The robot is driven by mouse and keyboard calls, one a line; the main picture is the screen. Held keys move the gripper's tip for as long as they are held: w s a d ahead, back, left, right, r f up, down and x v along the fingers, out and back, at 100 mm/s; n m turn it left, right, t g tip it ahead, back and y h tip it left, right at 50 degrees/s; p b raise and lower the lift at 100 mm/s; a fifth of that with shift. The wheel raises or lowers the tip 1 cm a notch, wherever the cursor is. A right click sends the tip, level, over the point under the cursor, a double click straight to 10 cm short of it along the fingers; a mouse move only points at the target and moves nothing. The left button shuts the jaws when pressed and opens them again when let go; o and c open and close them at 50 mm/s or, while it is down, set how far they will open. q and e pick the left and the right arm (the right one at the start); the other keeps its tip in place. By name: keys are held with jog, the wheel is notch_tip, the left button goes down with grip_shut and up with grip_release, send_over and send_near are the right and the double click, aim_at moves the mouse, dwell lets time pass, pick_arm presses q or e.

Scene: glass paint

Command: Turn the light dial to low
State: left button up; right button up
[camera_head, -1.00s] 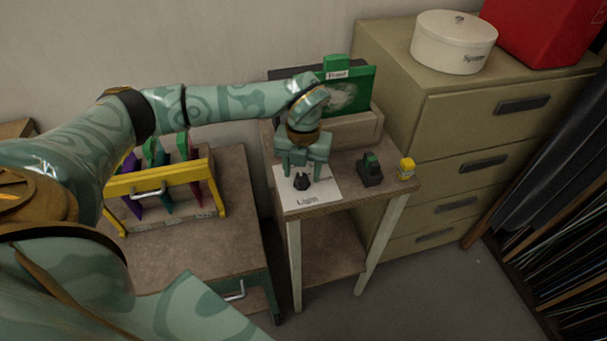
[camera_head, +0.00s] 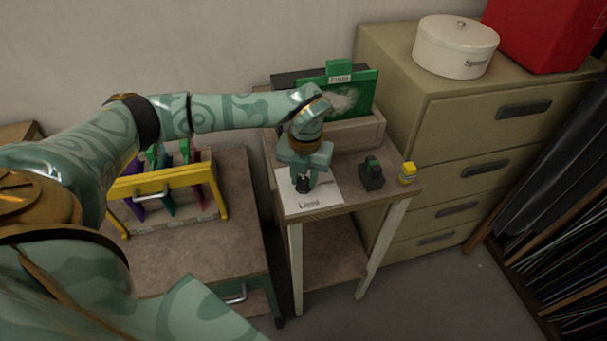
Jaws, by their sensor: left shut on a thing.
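The light dial is a small black knob (camera_head: 303,186) on a white card (camera_head: 322,202) marked "Light", at the front left of a small side table (camera_head: 345,201). My left gripper (camera_head: 303,183) reaches down over the card from behind, with its fingers shut on the knob. The fingers hide part of the knob and of the card's markings, so I cannot read the dial's setting. My right gripper is not in view.
A black and green object (camera_head: 371,175) and a yellow item (camera_head: 407,173) stand right of the card. Behind is a box with a green panel (camera_head: 361,92). A yellow-handled rack (camera_head: 160,182) stands left. A drawer cabinet (camera_head: 480,120) is at right.

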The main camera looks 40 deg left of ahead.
aim_at(305, 181)
pick_arm(q)
jog(key=m+p, duration=0.3)
jog(key=shift+r+m, duration=0.25)
jog(key=shift+m, duration=0.05)
jog(key=shift+m+p, duration=0.95)
jog(key=shift+m, duration=0.15)
jog(key=shift+f+m+p, duration=0.15)
jog(key=shift+m+p, duration=0.5)
jog(key=shift+m, duration=0.45)
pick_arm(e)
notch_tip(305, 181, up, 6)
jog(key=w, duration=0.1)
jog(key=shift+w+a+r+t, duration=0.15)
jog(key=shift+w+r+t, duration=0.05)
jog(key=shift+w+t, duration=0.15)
pick_arm(q)
jog(key=shift+w, duration=0.1)
jog(key=o, duration=1)
jog(key=shift+c, duration=0.2)
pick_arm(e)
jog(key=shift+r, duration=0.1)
pick_arm(q)
notch_tip(305, 181, up, 16)
jog(key=p, duration=0.3)
jog(key=shift+d, duration=0.15)
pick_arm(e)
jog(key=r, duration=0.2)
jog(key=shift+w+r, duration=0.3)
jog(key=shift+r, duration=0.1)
